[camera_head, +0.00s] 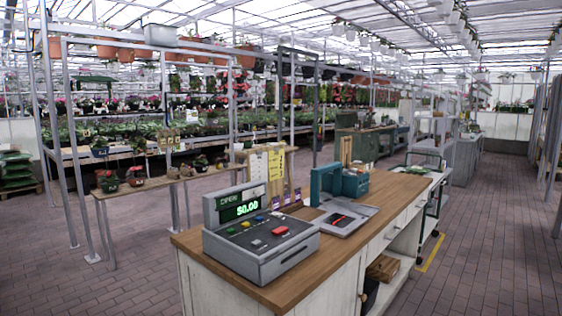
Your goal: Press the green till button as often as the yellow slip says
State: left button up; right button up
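A grey till (262,255) stands on the wooden top of the counter. The sloped top carries several small coloured buttons and a larger red button (279,230). A yellow slip (276,163) stands upright on a wooden holder behind the till, beside a paler sheet. Its writing is too small to read. Neither of my grippers is in view.
A teal device (345,183) and a grey flat tray (342,220) stand right of the till on the counter (395,192). A low bench with pots (135,176) is at the left. The brick floor at the right is clear.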

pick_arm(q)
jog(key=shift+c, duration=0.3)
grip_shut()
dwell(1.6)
